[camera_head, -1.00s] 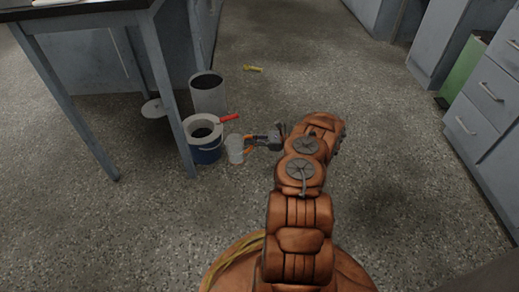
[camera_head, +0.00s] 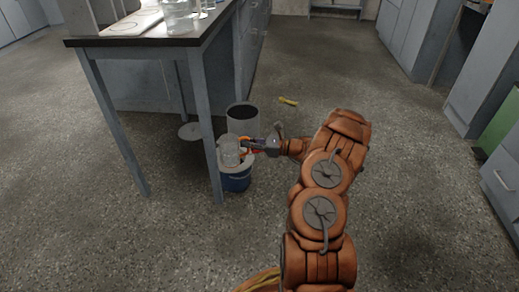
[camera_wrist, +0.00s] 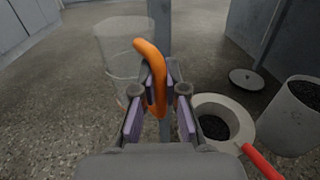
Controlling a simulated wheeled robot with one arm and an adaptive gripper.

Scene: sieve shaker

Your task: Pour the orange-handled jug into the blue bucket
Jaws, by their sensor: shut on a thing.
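The clear jug (camera_head: 229,153) has an orange handle (camera_wrist: 152,68). My gripper (camera_head: 253,146) is shut on this handle. The jug looks about upright and empty-looking through its clear wall in the wrist view (camera_wrist: 122,55), though its contents are hard to tell. The blue bucket (camera_head: 237,183) stands on the floor by the table leg. In the head view the jug overlaps the bucket's top and hides part of it. In the wrist view the bucket's pale ring-shaped top (camera_wrist: 239,112) is right of the jug, with dark material in its opening.
A red handle (camera_wrist: 262,162) sticks out from the bucket's top. A grey bin (camera_head: 243,118) stands behind the bucket. A table (camera_head: 150,42) with glassware is at left, its leg (camera_head: 208,130) close to the jug. A yellow object (camera_head: 288,101) lies on otherwise open floor.

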